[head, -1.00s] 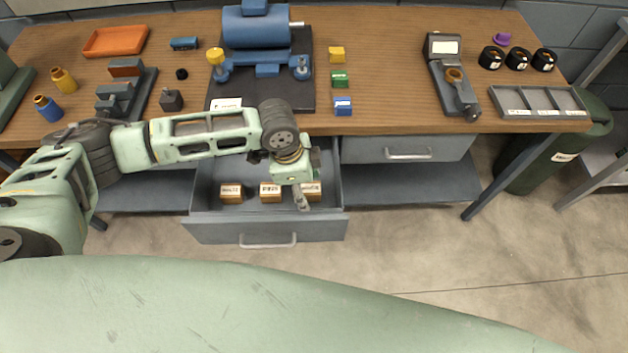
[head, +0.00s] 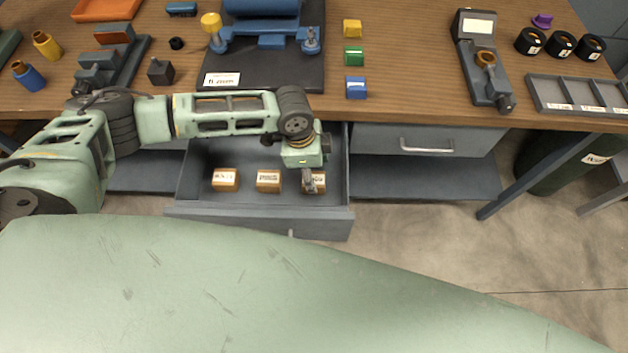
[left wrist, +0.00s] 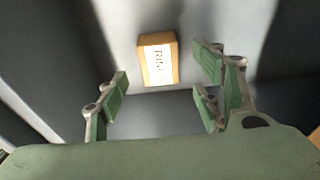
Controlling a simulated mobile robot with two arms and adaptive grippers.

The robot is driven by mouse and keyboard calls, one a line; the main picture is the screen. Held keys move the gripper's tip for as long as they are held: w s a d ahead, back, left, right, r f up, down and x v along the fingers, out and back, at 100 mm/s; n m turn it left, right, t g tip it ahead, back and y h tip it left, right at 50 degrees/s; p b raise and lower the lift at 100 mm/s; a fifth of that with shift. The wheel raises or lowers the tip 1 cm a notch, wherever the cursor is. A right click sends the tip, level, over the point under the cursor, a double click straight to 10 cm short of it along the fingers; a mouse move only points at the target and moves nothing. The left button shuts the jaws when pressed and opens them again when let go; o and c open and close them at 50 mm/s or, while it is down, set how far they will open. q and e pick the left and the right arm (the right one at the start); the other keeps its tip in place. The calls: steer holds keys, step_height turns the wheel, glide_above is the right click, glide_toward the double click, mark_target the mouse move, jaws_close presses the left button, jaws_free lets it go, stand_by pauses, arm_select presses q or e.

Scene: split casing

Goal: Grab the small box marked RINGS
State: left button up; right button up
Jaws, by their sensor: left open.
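The small tan box with a white label starting "RIN" (left wrist: 158,60) lies in the open drawer (head: 200,212). In the left wrist view it sits between and beyond my left gripper's fingers, touching neither. My left gripper (left wrist: 163,92) is open and empty. In the head view the left gripper (head: 312,183) points down over the rightmost box (head: 320,184) and partly hides it. Two similar labelled boxes, a middle one (head: 268,181) and a left one (head: 225,180), stand in the same drawer; their labels are too small to read surely. My right gripper is not in view.
The wooden workbench (head: 400,100) is above and behind the drawer, its front edge close to my left arm. A closed drawer (head: 428,140) is to the right. On the bench are a blue motor (head: 262,8) and small coloured blocks (head: 354,55). Drawer walls surround the boxes.

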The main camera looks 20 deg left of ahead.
arm_select(q)
step_height(320, 180, down, 5)
steer(key=shift+d+r+p, duration=0.1)
steer(key=shift+d+p, duration=0.05)
steer(key=shift+p, duration=0.15)
steer(key=shift+w, duration=0.1)
steer(key=c, duration=1.5)
